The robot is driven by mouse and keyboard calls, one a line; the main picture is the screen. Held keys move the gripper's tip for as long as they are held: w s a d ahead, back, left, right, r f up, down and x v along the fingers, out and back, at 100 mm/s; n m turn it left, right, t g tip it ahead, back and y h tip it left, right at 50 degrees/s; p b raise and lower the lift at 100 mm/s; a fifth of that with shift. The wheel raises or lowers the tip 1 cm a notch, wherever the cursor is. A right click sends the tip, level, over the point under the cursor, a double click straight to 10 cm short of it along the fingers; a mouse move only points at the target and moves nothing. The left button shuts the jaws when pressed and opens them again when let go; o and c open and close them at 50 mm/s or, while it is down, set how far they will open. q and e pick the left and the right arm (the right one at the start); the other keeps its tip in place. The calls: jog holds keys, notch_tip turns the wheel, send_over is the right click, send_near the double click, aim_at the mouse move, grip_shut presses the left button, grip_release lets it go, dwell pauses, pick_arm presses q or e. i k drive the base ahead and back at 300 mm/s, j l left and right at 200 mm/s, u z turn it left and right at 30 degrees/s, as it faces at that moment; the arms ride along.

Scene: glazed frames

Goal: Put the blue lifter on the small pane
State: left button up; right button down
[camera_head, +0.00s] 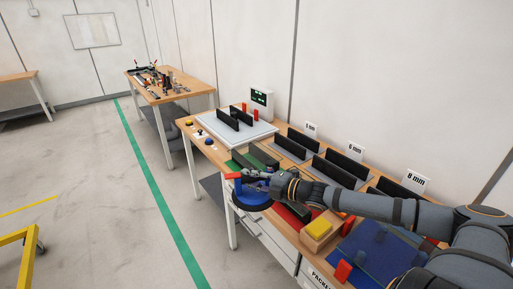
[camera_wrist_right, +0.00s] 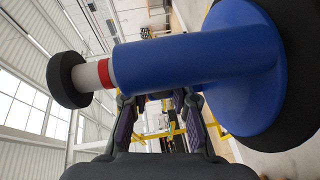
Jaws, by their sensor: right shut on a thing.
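The blue lifter (camera_head: 251,196) has a blue handle, a wide round blue disc with a black pad, and a red ring and dark knob at the handle's other end. My right gripper (camera_head: 266,182) is shut on it and holds it at the front edge of the long bench. In the right wrist view the lifter (camera_wrist_right: 195,58) lies across in front of my fingers, handle sideways, disc at the right. I cannot make out the small pane for certain. My left gripper is not in view.
Another table (camera_head: 150,92) stands behind. The floor at left is open, with a yellow frame (camera_head: 28,240).

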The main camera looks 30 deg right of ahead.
aim_at(254, 155)
jog(key=i+l, duration=0.75)
jog(key=l, duration=0.25)
jog(key=i+l, duration=0.15)
jog(key=i, duration=0.45)
